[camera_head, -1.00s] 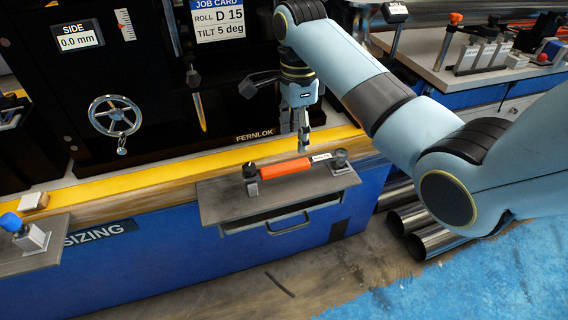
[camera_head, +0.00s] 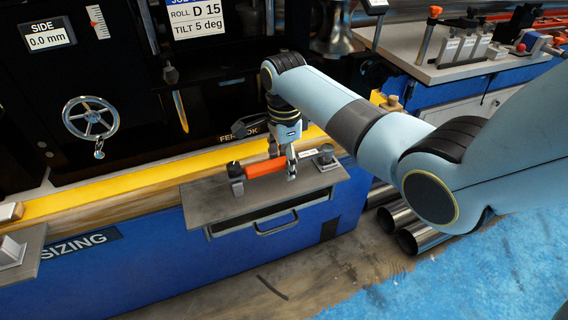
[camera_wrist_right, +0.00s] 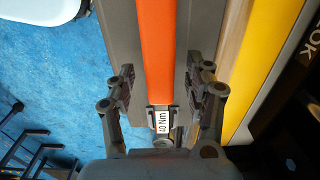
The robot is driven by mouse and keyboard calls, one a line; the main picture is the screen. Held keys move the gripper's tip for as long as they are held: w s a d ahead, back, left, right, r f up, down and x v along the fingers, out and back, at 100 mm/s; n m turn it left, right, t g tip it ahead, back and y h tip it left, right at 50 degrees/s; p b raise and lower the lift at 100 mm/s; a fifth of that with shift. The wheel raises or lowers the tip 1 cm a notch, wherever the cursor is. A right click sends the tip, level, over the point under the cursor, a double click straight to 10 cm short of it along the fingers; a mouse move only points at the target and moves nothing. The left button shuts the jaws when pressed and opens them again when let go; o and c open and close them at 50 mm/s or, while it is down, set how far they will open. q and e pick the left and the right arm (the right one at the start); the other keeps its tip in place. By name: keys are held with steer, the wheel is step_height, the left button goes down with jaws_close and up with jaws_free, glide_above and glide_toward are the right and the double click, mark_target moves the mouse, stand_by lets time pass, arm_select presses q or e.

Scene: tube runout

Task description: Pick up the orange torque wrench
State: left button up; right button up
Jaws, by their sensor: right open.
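The orange torque wrench (camera_head: 264,168) lies across two small grey supports on a grey shelf (camera_head: 215,208) at the front of the blue machine base. Its orange handle (camera_wrist_right: 155,50) and a label reading 40 Nm (camera_wrist_right: 161,122) show in the right wrist view. My right gripper (camera_head: 283,168) points down over the label end of the wrench. In the wrist view the right gripper's (camera_wrist_right: 165,80) fingers stand apart, one on each side of the wrench, with gaps to both sides. My left gripper is not in view.
A yellow rail (camera_head: 130,178) runs behind the shelf, with the black machine and its handwheel (camera_head: 90,118) beyond. A drawer handle (camera_head: 277,224) sits below the shelf. Steel tubes (camera_head: 420,236) lie on the floor at right. A bench (camera_head: 440,72) with tools stands at the back right.

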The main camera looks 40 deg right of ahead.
jaws_close()
steer(key=shift+r, duration=0.1)
stand_by(0.4)
steer(key=shift+r, duration=0.45)
steer(key=r, duration=0.1)
steer(key=r+p, duration=0.1)
steer(key=r, duration=0.1)
steer(key=shift+s+d+r+p, duration=0.3)
steer(key=shift+d+r, duration=0.05)
steer(key=shift+r, duration=0.05)
steer(key=s+d+r+p, duration=0.2)
steer(key=s+d+r, duration=0.4)
steer(key=s, duration=0.2)
steer(key=shift+s, duration=0.4)
steer(key=shift+d+r, duration=0.1)
